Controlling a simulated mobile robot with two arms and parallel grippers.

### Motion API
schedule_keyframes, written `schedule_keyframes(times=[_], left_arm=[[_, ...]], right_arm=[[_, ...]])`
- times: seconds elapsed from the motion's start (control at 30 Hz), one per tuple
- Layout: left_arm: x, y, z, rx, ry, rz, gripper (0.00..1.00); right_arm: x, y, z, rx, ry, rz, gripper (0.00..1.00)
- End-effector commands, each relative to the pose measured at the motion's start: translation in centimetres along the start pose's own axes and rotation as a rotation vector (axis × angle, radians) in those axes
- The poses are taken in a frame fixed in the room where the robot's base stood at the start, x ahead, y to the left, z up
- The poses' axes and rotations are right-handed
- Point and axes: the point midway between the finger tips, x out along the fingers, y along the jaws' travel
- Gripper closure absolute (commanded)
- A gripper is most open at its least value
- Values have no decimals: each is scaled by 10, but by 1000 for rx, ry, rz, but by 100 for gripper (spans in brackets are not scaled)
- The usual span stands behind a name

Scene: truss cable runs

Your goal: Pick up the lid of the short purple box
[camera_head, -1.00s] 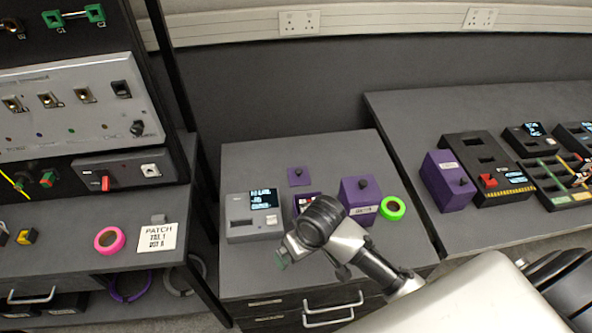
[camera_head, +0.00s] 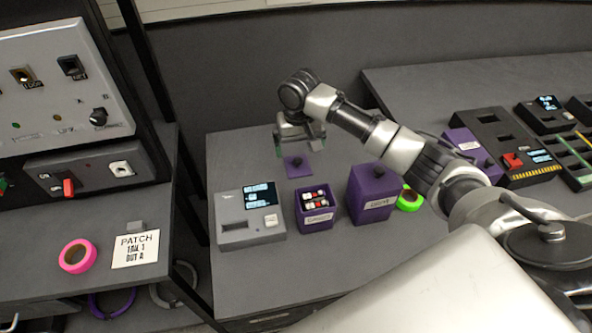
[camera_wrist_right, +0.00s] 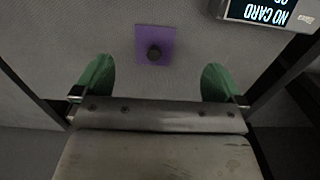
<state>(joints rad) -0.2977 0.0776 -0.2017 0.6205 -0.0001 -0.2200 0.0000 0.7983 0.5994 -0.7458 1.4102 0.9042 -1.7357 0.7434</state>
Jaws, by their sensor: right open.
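The purple lid (camera_head: 298,165) with a dark round knob lies flat on the grey table, behind an open short purple box (camera_head: 315,210) that holds several small items. In the right wrist view the lid (camera_wrist_right: 155,46) lies beyond the fingertips, roughly centred between them. My right gripper (camera_head: 300,147) is above the lid, its fingers partly over the lid's far part. In the right wrist view its green fingertips (camera_wrist_right: 158,78) are spread apart with nothing between them. My left gripper is not in view.
A taller purple box (camera_head: 372,195) with its lid on stands right of the short box. A green tape roll (camera_head: 409,199) is beside it. A grey card reader (camera_head: 249,217) stands left. Table space around the lid is clear.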

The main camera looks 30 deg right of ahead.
Motion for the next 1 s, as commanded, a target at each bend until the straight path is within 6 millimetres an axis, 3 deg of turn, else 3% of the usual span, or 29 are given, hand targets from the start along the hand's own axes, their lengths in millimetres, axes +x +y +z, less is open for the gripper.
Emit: schedule_keyframes(times=[0.23, 0.53, 0.8, 1.0], left_arm=[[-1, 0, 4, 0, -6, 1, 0], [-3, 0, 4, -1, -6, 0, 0], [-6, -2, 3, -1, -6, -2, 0], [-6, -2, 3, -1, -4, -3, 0]], right_arm=[[38, 0, 0, 2, -3, 1, 0], [64, 3, -3, 2, -2, 2, 0], [101, 7, -8, -1, -1, 1, 0], [107, 7, -8, -1, 1, 0, 0]])
